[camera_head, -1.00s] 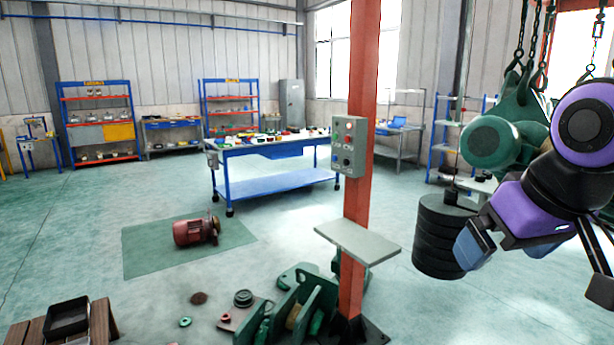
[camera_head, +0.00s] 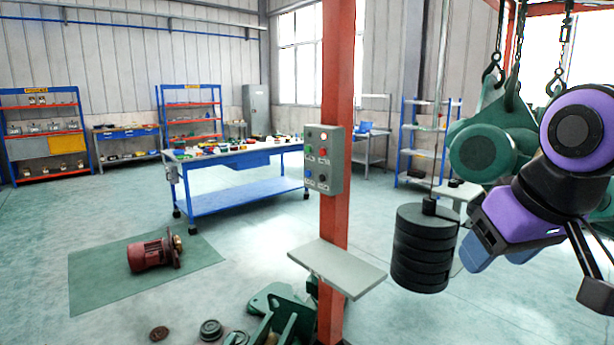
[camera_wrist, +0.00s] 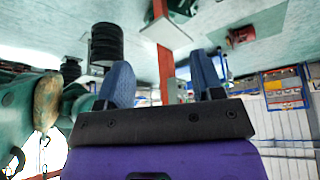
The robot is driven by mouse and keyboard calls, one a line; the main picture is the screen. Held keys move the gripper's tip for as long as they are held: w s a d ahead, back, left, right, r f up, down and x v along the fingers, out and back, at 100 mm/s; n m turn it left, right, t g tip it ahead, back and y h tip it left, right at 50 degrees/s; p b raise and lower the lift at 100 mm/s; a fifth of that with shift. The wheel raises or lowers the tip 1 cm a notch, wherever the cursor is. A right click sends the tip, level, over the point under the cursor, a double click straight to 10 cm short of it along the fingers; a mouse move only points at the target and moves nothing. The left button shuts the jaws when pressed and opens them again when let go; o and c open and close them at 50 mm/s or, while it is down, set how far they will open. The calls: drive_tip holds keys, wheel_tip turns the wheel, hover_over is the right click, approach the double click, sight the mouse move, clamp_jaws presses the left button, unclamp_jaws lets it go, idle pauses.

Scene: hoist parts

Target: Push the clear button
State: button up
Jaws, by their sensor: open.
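A grey control box (camera_head: 334,165) is fixed to the orange-red post in the head view. It has a lit lamp (camera_head: 324,135) at the top, a green button (camera_head: 309,149), a red button (camera_head: 323,152), a blue button (camera_head: 309,174) and a dark button (camera_head: 322,178). Their labels are too small to read, so I cannot tell which is clear. My gripper (camera_head: 497,252) is at the right, well apart from the box. In the wrist view its two blue fingers (camera_wrist: 161,72) are spread, with nothing held between them.
The post (camera_head: 335,225) carries a grey shelf (camera_head: 337,268) below the box. A stack of black weights (camera_head: 425,250) hangs between the post and my gripper. A green hoist block (camera_head: 490,145) hangs behind my arm. A blue workbench (camera_head: 240,195) stands behind left. A red motor (camera_head: 150,254) lies on a mat.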

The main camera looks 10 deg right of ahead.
clamp_jaws()
idle(1.4)
